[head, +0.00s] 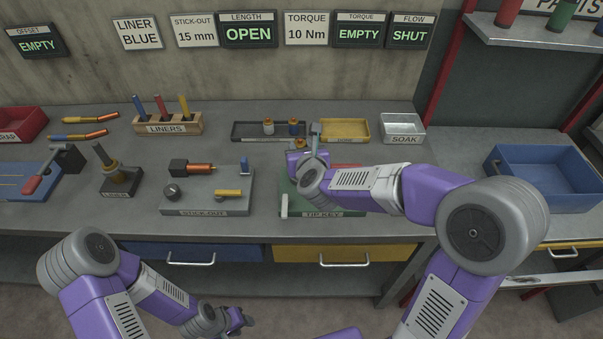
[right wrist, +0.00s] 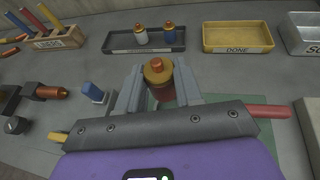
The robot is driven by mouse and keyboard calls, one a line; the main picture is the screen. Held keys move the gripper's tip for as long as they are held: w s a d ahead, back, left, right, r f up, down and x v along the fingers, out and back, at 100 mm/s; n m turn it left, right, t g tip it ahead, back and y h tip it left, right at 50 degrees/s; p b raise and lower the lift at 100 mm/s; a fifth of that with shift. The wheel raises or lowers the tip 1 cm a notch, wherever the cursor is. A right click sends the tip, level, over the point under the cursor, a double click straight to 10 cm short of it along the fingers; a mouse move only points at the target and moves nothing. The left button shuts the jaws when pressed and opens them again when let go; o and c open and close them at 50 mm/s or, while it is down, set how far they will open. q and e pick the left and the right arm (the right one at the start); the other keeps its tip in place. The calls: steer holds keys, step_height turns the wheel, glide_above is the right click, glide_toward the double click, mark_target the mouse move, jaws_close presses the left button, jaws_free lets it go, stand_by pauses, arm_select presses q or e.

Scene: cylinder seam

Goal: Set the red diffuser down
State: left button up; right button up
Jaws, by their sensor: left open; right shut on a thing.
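The red diffuser (right wrist: 160,88), with a brass collar and copper tip on a reddish body, is upright between the fingers of my right gripper (right wrist: 157,82). Its lower end is hidden by the gripper. In the head view my right gripper (head: 299,152) is over the back of the green tip key base (head: 288,208), just in front of the dark tray (head: 240,131). A white diffuser (right wrist: 141,35) and a blue diffuser (right wrist: 169,34) stand in that tray. My left gripper (head: 235,320) is open and empty, low in front of the bench.
The yellow done tray (right wrist: 236,48) and the metal soak tray (head: 404,118) are right of the dark tray. The stick-out block (head: 206,208) is left of the tip key base. A liner rack (head: 167,129) stands at the back left.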

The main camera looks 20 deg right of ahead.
step_height(320, 180, down, 9)
steer(key=shift+r+b, duration=0.1)
steer(key=shift+b, duration=1.05)
steer(key=o, duration=1.1)
